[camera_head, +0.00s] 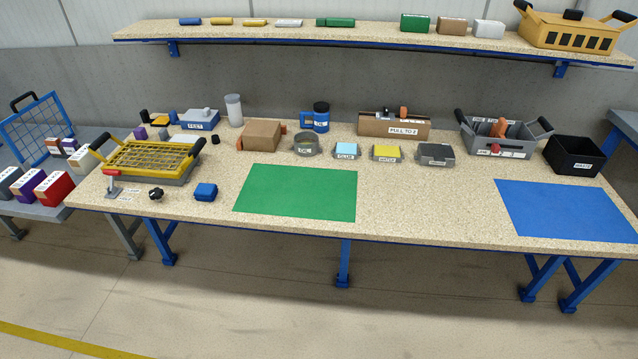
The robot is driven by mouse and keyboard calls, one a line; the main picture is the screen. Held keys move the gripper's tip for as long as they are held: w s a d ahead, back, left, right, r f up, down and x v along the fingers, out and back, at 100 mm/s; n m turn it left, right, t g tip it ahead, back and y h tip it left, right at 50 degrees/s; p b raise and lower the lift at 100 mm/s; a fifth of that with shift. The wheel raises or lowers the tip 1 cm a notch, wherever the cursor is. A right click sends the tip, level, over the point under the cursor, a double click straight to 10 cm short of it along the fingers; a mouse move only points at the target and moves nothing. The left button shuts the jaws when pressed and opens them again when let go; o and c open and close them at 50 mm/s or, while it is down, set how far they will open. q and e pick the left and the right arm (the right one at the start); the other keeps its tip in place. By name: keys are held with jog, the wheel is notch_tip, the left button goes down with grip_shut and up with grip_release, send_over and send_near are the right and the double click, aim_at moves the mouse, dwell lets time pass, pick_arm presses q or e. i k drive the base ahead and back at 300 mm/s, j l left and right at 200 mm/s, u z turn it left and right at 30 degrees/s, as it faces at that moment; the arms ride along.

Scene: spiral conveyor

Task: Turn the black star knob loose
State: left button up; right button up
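A small black knob (156,193), which looks like the star knob, is at the front left of the speckled workbench (410,215). A thin part shows beneath it, but it is too small to tell whether it is seated on a stud or threaded. Neither of my grippers is in view, and nothing is seen touching the knob.
A red-handled clamp (111,181) is left of the knob, a blue block (205,192) right of it. A yellow-grid basket (150,156) stands behind. The green mat (297,193) and blue mat (565,209) are bare. A shelf (370,36) runs above.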

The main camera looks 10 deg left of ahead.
aim_at(157, 193)
jog(key=u, duration=1.3)
